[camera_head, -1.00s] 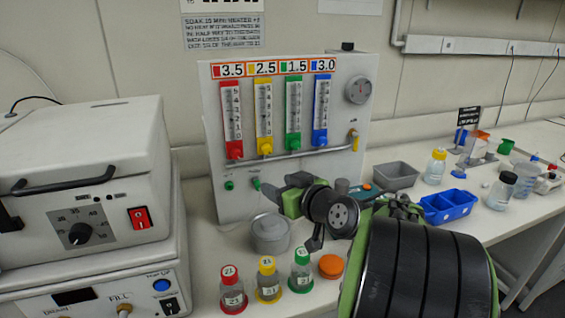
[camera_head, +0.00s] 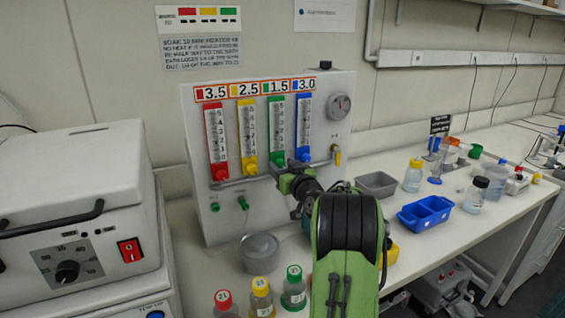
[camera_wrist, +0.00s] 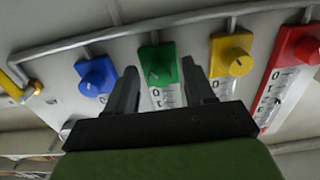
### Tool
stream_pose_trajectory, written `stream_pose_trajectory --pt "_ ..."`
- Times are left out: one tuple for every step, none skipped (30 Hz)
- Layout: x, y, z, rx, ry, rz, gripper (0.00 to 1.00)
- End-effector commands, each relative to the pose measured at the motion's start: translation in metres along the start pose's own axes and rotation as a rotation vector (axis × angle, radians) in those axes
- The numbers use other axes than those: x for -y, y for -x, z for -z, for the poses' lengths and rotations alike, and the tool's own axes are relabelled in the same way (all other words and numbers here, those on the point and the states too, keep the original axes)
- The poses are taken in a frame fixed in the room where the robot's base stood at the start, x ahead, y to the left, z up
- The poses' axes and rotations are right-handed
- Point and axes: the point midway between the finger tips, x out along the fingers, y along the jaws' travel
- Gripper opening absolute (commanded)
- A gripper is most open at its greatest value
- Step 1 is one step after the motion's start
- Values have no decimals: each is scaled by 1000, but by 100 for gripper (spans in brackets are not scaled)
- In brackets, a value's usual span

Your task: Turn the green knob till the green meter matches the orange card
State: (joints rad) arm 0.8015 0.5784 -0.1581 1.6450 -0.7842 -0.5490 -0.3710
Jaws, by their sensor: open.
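The panel (camera_head: 190,130) carries red, yellow, green and blue meters, each with a coloured knob at its foot. The orange card (camera_head: 275,87) above the green meter (camera_head: 277,128) reads 1.5. The green meter's level is too small to read. The green knob (camera_wrist: 157,73) shows in the wrist view just beyond and between my gripper's fingers (camera_wrist: 158,80); I cannot tell if they touch it. My gripper is open. In the head view my gripper (camera_head: 287,172) is at the foot of the green meter, and my arm hides part of that area.
The blue knob (camera_wrist: 97,75) and yellow knob (camera_wrist: 231,54) sit close on either side. A pipe (camera_head: 235,182) runs across the panel by the knobs. Bottles with red, yellow and green caps (camera_head: 293,273) and a grey round pot (camera_head: 261,248) stand in front.

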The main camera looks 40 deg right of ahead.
Motion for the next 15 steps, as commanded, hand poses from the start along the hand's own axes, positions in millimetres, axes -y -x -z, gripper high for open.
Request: stream_pose_trajectory --pt "0 -3 1 -1 1 0 53" --pt "0 -4 0 0 1 -1 53" --pt "0 -5 0 0 1 -2 53" --pt "0 -5 0 0 1 -2 53" --pt "-1 -5 0 0 1 -2 53" --pt "0 -5 -1 0 1 -2 53" --pt "0 -5 -1 0 1 -2 53" --pt "0 -5 -1 0 1 -2 53" --pt "0 -5 -1 0 1 -2 52" --pt "0 -5 -1 0 1 -1 47" --pt "0 -5 -1 0 1 -1 43" --pt "0 -5 -1 0 1 -1 36" --pt "0 -5 0 0 1 -1 32" --pt "0 -5 0 0 1 -1 27" --pt "0 -5 0 0 1 -1 21"
